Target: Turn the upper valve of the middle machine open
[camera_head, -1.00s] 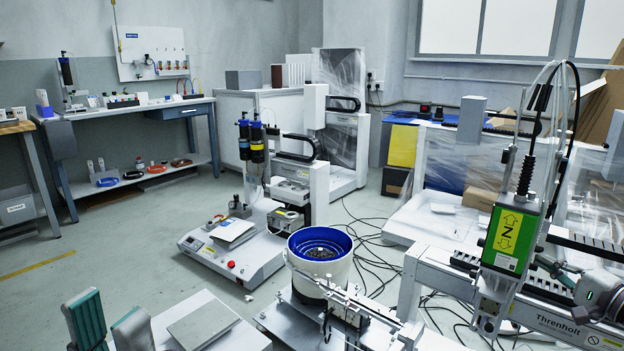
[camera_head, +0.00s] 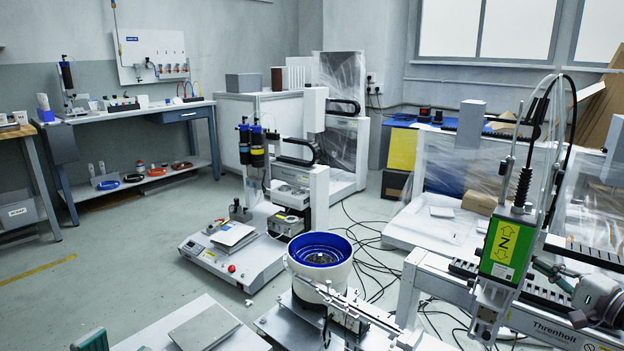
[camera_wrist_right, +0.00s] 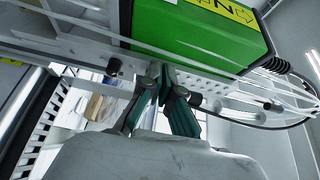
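The gantry screwdriver (camera_head: 507,243) with its green Z housing stands at the right in the head view. The housing also fills the top of the right wrist view (camera_wrist_right: 200,35). My right gripper (camera_head: 545,268) is beside the housing's right side, partly hidden by it. In the right wrist view its teal fingers (camera_wrist_right: 162,72) converge just below the housing, their tips close together; nothing clear shows between them. A small black fitting (camera_wrist_right: 114,66) sits left of the tips. I cannot make out which part is the upper valve. My left gripper (camera_head: 116,345) shows only two separated fingertips at the bottom edge.
A blue-lined feeder bowl (camera_head: 320,250) stands left of the gantry. A dispensing machine (camera_head: 235,250) is behind it, with cables on the floor. A pale table (camera_head: 240,335) is at the front. White rails and a hose (camera_wrist_right: 235,113) crowd the right gripper.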

